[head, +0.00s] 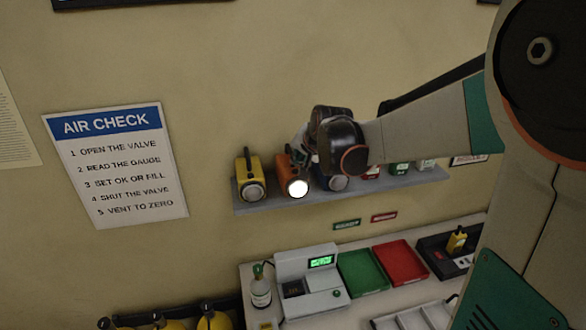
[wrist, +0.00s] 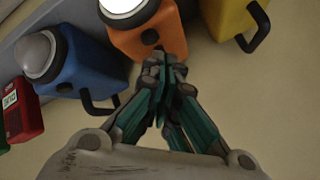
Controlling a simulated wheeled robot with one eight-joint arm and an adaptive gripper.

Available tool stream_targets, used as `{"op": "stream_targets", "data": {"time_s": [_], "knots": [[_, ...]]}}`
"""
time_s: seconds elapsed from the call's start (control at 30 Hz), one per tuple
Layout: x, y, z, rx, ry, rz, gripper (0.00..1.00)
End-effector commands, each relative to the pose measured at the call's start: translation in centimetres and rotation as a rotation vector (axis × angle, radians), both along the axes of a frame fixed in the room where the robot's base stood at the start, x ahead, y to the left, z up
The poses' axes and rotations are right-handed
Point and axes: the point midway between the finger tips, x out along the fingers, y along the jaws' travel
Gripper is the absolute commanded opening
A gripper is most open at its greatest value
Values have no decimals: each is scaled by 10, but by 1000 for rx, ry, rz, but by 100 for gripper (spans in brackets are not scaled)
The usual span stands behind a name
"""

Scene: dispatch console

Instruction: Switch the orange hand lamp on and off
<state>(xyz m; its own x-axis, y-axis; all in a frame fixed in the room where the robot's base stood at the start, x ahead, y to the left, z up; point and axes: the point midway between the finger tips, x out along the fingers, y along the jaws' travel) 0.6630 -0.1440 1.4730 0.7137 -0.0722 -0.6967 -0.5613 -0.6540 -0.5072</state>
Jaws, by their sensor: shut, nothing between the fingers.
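The orange hand lamp (head: 290,172) stands on the wall shelf between a yellow lamp and a blue lamp. Its lens glows bright white. In the wrist view the orange hand lamp (wrist: 155,35) is at the top middle, with its lit lens at the top edge. My gripper (wrist: 165,62) is shut and empty, its fingertips at the near side of the orange lamp's body, close to a dark round part on it. I cannot tell whether the tips touch it. In the head view my gripper (head: 303,150) is partly hidden behind my wrist.
The yellow lamp (head: 250,180) and the blue lamp (head: 335,183) flank it closely on the shelf (head: 280,203). Red and green items stand farther right. Below is a counter with a gauge device (head: 308,270), a green tray (head: 362,270) and a red tray (head: 400,263).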

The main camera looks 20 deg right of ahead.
Motion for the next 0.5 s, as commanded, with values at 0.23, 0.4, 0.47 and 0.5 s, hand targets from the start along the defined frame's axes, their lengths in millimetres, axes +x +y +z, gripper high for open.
{"op": "stream_targets", "data": {"time_s": [0.23, 0.4, 0.47, 0.5], "knots": [[0, 0, 0, 0, 0, 0, 0], [0, 0, 8, 0, 0, 0, 0], [0, 0, 14, 0, 0, 0, 0], [0, 0, 17, 0, 0, 0, 0]]}}
